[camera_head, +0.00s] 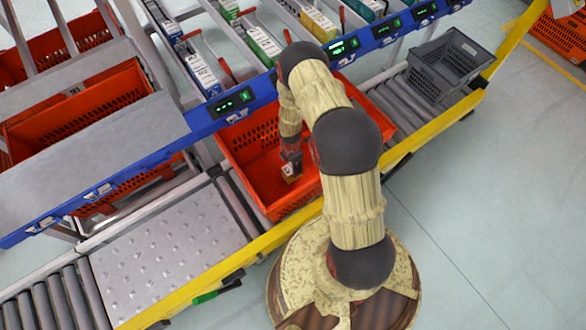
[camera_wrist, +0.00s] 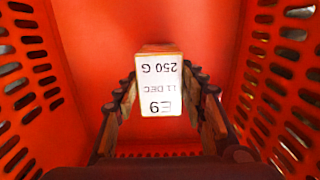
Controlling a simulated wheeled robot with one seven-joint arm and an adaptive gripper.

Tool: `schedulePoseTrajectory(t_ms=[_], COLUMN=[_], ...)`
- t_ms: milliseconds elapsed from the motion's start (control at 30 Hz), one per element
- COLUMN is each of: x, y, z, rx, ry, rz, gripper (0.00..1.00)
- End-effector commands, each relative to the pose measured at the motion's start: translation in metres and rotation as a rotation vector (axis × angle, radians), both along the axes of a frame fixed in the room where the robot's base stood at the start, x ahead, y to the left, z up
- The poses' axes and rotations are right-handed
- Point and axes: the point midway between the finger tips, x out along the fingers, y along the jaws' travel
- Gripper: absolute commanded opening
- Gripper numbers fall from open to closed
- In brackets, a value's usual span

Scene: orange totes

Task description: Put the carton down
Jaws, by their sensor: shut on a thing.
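The carton (camera_wrist: 160,85) is a small box with a white label face reading "E9", "11 DEC" and "250 G", upside down in the wrist view. My gripper (camera_wrist: 160,108) is shut on it, with a finger on each side. In the head view the carton (camera_head: 291,172) is a small tan and white shape inside the orange tote (camera_head: 262,200). My gripper (camera_head: 291,160) reaches down into this tote from above. The tote's red-orange floor and slotted walls surround the carton in the wrist view. I cannot tell whether the carton touches the floor.
The tote stands on a roller conveyor with a yellow rail (camera_head: 420,140). A grey crate (camera_head: 450,62) is farther right on the rollers. A blue-edged shelf (camera_head: 235,103) with several cartons runs behind the tote. A studded metal plate (camera_head: 165,250) lies to the left.

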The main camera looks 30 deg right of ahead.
Motion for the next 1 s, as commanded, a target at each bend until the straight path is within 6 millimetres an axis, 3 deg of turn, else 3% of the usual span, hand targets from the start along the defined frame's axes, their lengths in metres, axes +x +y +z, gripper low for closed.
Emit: schedulePoseTrajectory(t_ms=[33,533,567,867,1000], x=[0.0005,0.0008,0.0005,0.0005,0.0005], y=[-0.0001,-0.0002,-0.0001,-0.0001,-0.0001], z=[-0.0070,-0.0129,-0.0133,-0.0123,-0.0123], rx=[0.000,0.000,0.000,0.000,0.000], ry=[-0.001,-0.001,-0.001,-0.001,-0.001], rz=[0.000,-0.001,-0.001,-0.001,-0.001], gripper=[0.08,0.08,0.42,0.59,0.59])
